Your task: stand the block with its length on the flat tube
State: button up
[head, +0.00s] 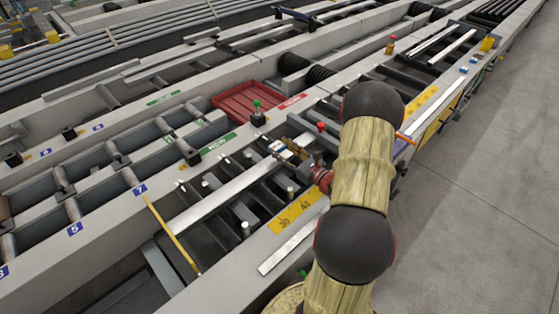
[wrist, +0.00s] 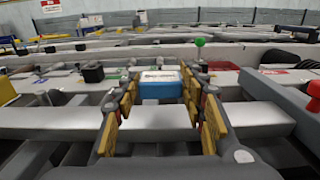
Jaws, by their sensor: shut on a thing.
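The block (head: 279,149) is small, with a white top and blue side. In the wrist view the block (wrist: 160,88) sits between the yellow-padded fingers, white face up with dark print. My gripper (head: 291,150) is shut on it, above the far end of the flat tube. The flat tube (head: 225,193) is a long silver bar lying across the dark slats of the runout table. In the wrist view a pale flat bar (wrist: 160,121) runs crosswise below the block. I cannot tell whether the block touches it. My arm hides part of the table to the right.
A red tray (head: 243,101) lies behind the gripper. Short pegs rise along the slats. A loose silver strip (head: 290,248) lies on the front ledge. Grey floor is clear at right.

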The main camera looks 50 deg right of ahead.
jog(key=shift+w+a+f, duration=0.1)
jog(key=shift+a+f, duration=0.05)
jog(key=shift+f, duration=0.05)
jog(key=shift+w+a+f+b, duration=0.1)
jog(key=shift+a+f+b, duration=0.1)
jog(key=shift+f+b, duration=1.2)
jog(key=shift+f+p, duration=0.3)
jog(key=shift+f, duration=0.1)
jog(key=shift+f, duration=0.15)
jog(key=o, duration=1.1)
jog(key=shift+o, duration=0.2)
